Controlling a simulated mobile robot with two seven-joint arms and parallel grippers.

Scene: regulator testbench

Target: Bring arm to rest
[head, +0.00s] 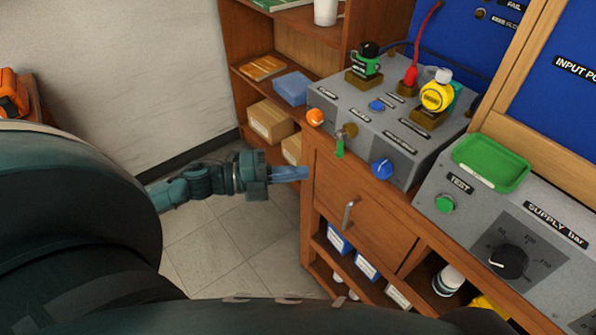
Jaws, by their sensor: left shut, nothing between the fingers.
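My left gripper (290,173) shows left of the middle of the head view, at the end of my left arm. Its fingers are shut with nothing between them and point right, toward the wooden cabinet's left front edge. It appears over the tiled floor, in front of the shelves; I cannot tell the exact gap to the cabinet. My right gripper is not in the view.
A grey regulator bench (330,98) with knobs and a green-tagged key (340,146) stands on the cabinet (345,185). A drawer handle (349,212) sticks out below. A supply panel (470,225) with a green tray (492,162) is at right. The tiled floor (215,235) is clear.

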